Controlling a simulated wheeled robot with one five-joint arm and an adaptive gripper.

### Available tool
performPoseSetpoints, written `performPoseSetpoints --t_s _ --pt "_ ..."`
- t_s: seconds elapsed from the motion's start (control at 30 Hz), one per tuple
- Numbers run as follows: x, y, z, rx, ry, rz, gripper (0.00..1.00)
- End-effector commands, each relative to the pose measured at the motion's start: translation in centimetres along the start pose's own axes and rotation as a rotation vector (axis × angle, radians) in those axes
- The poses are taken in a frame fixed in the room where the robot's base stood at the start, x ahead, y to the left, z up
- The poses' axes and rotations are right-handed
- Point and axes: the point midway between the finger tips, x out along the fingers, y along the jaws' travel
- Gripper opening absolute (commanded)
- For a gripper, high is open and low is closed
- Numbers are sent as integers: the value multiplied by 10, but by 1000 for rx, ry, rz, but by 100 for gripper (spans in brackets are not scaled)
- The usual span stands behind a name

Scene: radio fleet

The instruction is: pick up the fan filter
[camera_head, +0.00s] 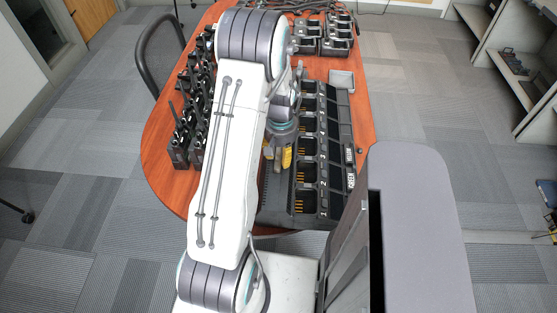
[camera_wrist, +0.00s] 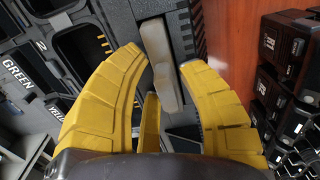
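A beige-grey, narrow rounded block (camera_wrist: 162,62), which looks to be the fan filter, lies in the wrist view on or just above a dark grey slotted surface. My gripper (camera_wrist: 163,66) has its yellow fingers spread, with one tip close to each long side of the block. I cannot tell whether the tips touch it. In the head view my gripper (camera_head: 279,156) points down at the left side of the charger rack (camera_head: 338,195). My arm covers the area there, and the block cannot be made out in that view.
Black radios (camera_head: 182,148) stand in a row on the left of the wooden table (camera_head: 158,165). More dark chargers (camera_head: 338,38) sit at the back, with a small grey tray (camera_head: 342,79) near them. A black chair (camera_head: 147,55) stands left. Shelves (camera_head: 500,50) stand right.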

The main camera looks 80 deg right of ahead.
Motion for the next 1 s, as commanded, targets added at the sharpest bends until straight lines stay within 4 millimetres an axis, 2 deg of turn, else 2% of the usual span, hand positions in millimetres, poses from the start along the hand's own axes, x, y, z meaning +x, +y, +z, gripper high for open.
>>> performPoseSetpoints --t_s 0.03,0.37,0.77,1.0 --pt "0 0 0 0 0 0 29" --pt "0 0 0 0 0 0 0" --pt "-2 -1 0 0 0 0 0" --pt "-14 -8 -2 -4 1 0 0"
